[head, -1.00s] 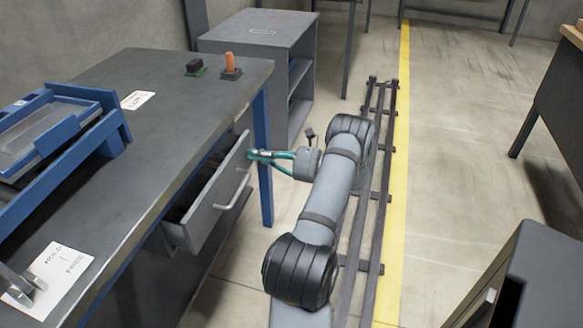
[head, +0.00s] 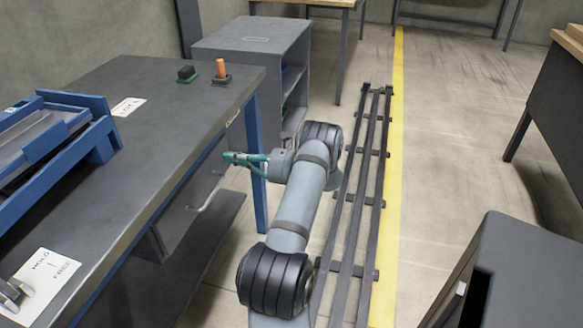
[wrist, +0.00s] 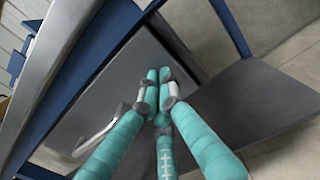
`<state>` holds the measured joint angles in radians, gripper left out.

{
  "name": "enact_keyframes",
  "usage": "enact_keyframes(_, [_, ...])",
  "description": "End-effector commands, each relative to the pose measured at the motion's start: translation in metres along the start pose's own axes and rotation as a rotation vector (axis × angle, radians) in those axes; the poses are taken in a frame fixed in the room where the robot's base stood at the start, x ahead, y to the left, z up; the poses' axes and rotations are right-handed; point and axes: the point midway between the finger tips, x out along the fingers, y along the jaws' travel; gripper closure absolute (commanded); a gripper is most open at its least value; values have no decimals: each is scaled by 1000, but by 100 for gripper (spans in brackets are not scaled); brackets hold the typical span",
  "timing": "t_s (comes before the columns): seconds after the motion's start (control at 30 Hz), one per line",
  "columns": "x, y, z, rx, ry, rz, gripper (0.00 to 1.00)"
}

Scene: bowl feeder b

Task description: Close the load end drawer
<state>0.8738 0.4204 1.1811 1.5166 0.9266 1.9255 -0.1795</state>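The load end drawer (head: 178,222) is a grey drawer under the dark bench top, with a pale bar handle (head: 211,190). Its front now sits close under the bench edge and its inside is hidden. I cannot tell whether a small gap is left. My gripper (head: 229,157), with teal fingers, is at the far end of the drawer front, beyond the handle. In the wrist view the fingertips (wrist: 158,76) are together with nothing between them. They are against or just in front of the drawer front (wrist: 125,78), apart from the handle (wrist: 100,138).
The bench (head: 165,112) has a blue leg (head: 255,150) just beside my gripper. A lower shelf (head: 205,235) lies under the drawer. A blue tray rack (head: 88,135) stands on top. A grey cabinet (head: 235,65) stands behind.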

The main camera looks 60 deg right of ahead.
Motion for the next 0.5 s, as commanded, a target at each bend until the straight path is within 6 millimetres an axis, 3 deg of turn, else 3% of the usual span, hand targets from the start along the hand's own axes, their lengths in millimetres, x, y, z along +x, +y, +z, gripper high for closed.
enact_keyframes(0.17, [-22, 1, 1, -1, -1, 1, 100])
enact_keyframes(0.5, [-98, 2, 1, 1, 0, 6, 100])
